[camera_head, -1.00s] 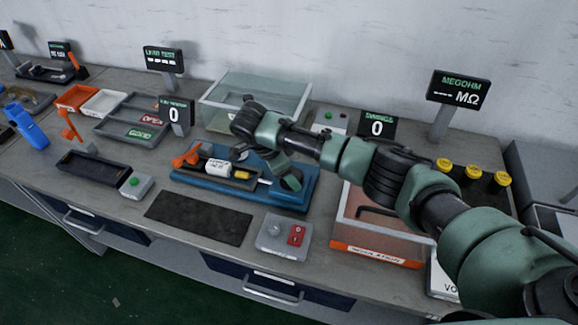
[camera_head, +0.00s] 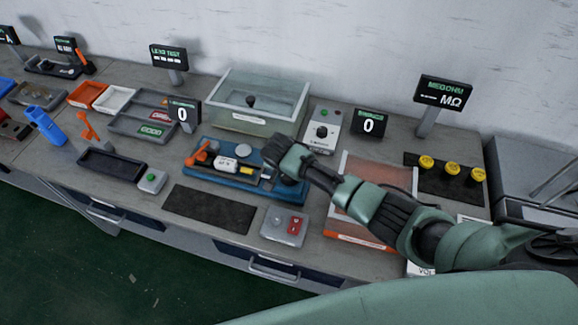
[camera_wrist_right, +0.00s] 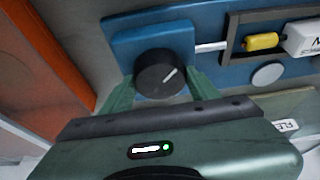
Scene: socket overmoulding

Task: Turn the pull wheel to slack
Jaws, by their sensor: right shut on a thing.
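The pull wheel (camera_wrist_right: 161,73) is a round black knob with a white pointer line, set on the blue fixture (camera_wrist_right: 135,38). In the right wrist view its line points up and to the right. My right gripper (camera_wrist_right: 162,90) is shut on the wheel, with one green finger on each side of it. In the head view my right gripper (camera_head: 288,178) is over the right end of the blue fixture (camera_head: 222,183), and my wrist hides the wheel. A rod runs from the wheel's block towards a yellow piece (camera_wrist_right: 261,41) and a white labelled body (camera_wrist_right: 303,38). My left gripper is not in view.
A clear-walled tank (camera_head: 262,98) stands behind the fixture. A control box with a black knob (camera_head: 322,131) and a display reading 0 (camera_head: 369,123) are behind on the right. A switch box (camera_head: 284,226) and dark mat (camera_head: 208,210) lie in front. An orange-edged case (camera_head: 358,237) is at right.

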